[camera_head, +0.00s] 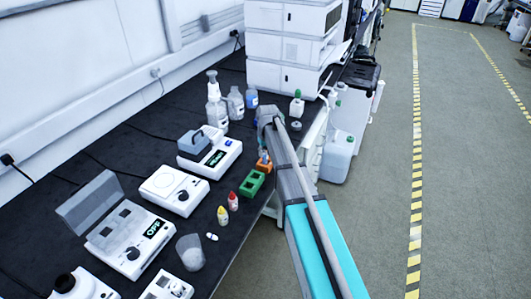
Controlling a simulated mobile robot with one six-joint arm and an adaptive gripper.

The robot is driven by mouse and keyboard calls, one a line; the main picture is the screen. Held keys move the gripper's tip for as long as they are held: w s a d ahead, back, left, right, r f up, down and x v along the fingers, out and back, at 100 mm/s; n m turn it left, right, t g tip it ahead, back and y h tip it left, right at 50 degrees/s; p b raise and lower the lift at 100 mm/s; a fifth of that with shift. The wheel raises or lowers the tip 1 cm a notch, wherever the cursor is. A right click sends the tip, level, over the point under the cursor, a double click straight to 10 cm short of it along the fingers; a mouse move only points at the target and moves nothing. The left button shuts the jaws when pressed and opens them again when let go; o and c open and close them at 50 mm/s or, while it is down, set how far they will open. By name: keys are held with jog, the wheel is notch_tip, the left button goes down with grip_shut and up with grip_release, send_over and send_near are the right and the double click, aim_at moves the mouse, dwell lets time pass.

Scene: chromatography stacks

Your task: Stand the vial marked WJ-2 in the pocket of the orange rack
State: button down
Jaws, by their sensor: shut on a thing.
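The small orange rack (264,166) stands on the dark bench near its right edge, beside a green rack (251,183). My gripper (263,148) points down just above the orange rack, partly hidden by my own wrist. It is shut on a small vial. The vial is too small and too covered to make out, and the mark WJ-2 cannot be read. I cannot tell whether the vial's bottom is inside the pocket or above it.
A red-capped bottle (232,201) and a yellow-labelled bottle (222,216) stand in front of the green rack. A small white piece (211,237) lies near a clear beaker (190,252). A balance (210,153) stands left of the racks; bottles (235,103) and the chromatography stack (290,48) stand behind.

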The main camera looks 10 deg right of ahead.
jog(key=shift+f+b, duration=0.9)
jog(key=shift+f, duration=0.1)
dwell(0.4)
jog(key=shift+c, duration=1.8)
grip_release()
jog(key=shift+o, duration=0.3)
jog(key=o, duration=0.3)
jog(key=shift+r, duration=0.25)
jog(key=shift+r+p, duration=3.3)
jog(key=shift+p, duration=0.25)
